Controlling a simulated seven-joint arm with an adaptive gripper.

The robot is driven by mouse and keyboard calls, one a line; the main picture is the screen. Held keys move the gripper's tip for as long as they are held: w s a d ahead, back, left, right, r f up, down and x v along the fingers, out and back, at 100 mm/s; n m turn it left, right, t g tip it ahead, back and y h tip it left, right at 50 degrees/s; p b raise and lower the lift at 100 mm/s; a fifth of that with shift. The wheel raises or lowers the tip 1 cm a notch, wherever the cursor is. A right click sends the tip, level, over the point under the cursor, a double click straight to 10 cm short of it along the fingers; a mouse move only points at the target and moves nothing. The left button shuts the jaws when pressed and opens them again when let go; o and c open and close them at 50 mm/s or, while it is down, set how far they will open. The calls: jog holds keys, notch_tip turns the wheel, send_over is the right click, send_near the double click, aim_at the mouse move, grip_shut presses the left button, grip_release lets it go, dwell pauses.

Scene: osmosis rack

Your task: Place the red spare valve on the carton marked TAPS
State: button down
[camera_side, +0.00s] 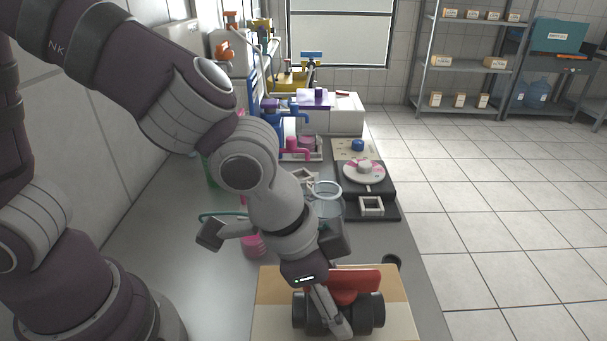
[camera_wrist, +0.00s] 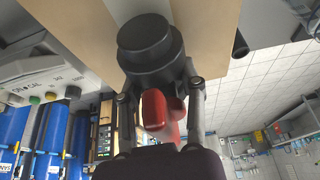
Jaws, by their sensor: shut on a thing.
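The red spare valve has a red handle (camera_side: 355,283) and a thick black body (camera_side: 369,312) lying sideways in the side view. In the wrist view the black body (camera_wrist: 150,42) is ahead of the fingers and the red handle (camera_wrist: 155,112) lies between them. My gripper (camera_side: 334,318) is shut on the valve; its fingers also show in the wrist view (camera_wrist: 159,95). A tan and cream carton (camera_side: 272,287) is directly under the valve in the side view. No TAPS marking is readable on it. I cannot tell whether the valve touches the carton top.
The grey bench (camera_side: 205,285) runs back on the left.

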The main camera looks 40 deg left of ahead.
jog(key=c, duration=0.6)
grip_release()
jog(key=shift+c, duration=0.2)
jog(key=a+v, duration=0.1)
jog(key=v, duration=1.1)
jog(key=a+f+n+t+y, duration=0.2)
jog(key=a+n, duration=0.7)
jog(key=a, duration=0.5)
jog(key=shift+a+y, duration=0.15)
jog(key=shift+y, duration=0.45)
